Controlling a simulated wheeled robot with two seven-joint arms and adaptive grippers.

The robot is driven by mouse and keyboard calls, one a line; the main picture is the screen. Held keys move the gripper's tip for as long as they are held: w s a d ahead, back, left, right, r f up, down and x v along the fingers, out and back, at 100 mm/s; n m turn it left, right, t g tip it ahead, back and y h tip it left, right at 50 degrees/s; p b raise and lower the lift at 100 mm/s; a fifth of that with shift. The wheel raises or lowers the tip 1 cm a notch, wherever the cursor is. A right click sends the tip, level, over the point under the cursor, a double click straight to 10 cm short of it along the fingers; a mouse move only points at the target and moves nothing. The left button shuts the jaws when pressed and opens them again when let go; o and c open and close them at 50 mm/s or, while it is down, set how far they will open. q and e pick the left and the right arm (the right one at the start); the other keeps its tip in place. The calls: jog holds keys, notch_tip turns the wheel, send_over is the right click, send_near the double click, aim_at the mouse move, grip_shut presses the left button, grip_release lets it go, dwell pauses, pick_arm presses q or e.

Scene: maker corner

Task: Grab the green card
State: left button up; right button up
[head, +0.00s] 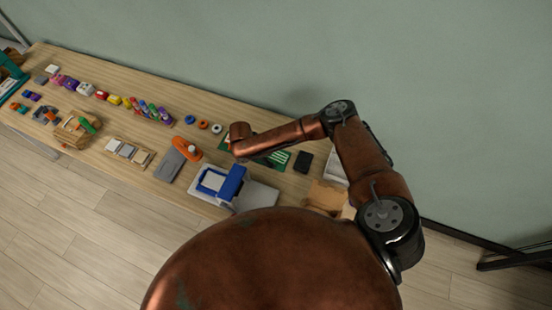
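A flat green piece with pale stripes (281,157) lies on the wooden table, partly hidden under my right forearm; I cannot tell for sure whether it is the green card. A small green item (87,126) also shows at the wooden holder on the left, too small to identify. My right arm comes in from the right and its wrist is over the flat green piece. My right gripper (264,160) seems to be the small dark shape just above that piece; whether it is open or shut does not show. My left gripper is out of view.
A blue-framed machine (233,183) stands at the table's front edge, with an orange-and-grey tool (187,148) left of it. A black box (303,162) and an open cardboard box (324,197) are to the right. Colourful small items line the left back. The wall is behind.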

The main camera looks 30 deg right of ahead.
aim_at(276, 157)
jog(key=x, duration=0.2)
jog(key=shift+d+f, duration=0.1)
jog(key=shift+f, duration=0.15)
jog(key=shift+d+f, duration=0.1)
jog(key=shift+f, duration=0.1)
jog(key=shift+c, duration=0.3)
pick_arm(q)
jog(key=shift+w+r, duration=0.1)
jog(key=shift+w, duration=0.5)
pick_arm(e)
grip_shut()
